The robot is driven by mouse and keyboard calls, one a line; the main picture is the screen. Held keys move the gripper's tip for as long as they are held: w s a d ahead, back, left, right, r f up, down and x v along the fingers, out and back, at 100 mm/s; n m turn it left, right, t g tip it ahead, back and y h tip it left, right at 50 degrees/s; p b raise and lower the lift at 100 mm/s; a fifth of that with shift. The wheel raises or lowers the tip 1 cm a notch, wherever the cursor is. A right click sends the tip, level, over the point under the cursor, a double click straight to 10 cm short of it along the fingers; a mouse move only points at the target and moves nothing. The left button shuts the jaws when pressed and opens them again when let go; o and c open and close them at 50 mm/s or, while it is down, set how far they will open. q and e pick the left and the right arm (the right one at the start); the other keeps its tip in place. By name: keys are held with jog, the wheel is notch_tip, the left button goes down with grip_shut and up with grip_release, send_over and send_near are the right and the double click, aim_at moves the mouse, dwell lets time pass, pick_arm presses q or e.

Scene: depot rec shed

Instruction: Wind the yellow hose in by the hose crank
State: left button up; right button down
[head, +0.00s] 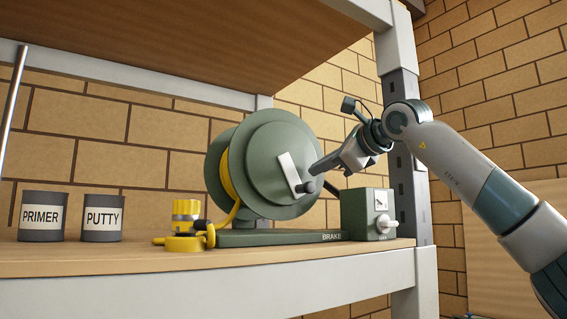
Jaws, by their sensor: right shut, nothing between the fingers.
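A green hose reel (266,160) stands on a wooden shelf (120,257), with the yellow hose (228,180) wound between its discs. The hose end with a yellow fitting (186,216) rests on the shelf left of the reel's base. The hose crank is a pale arm (288,170) on the front disc, with a dark knob (306,187) at its lower right end. My right gripper (316,168) is shut and empty, its fingertips close above the knob; I cannot tell whether they touch it. My left gripper is not in view.
A green box (368,214) with a dial and a pale knob stands right of the reel, near a base marked BRAKE (285,238). PRIMER (42,216) and PUTTY (102,218) cans stand at the left. A grey post (405,150) and an upper shelf (180,40) bound the space.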

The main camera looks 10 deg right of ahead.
jog(key=shift+a+f+b, duration=0.2)
jog(key=shift+f+b, duration=0.3)
jog(key=shift+b, duration=0.05)
jog(key=shift+a+f+b, duration=0.2)
jog(key=shift+f+b, duration=0.3)
jog(key=shift+s, duration=0.15)
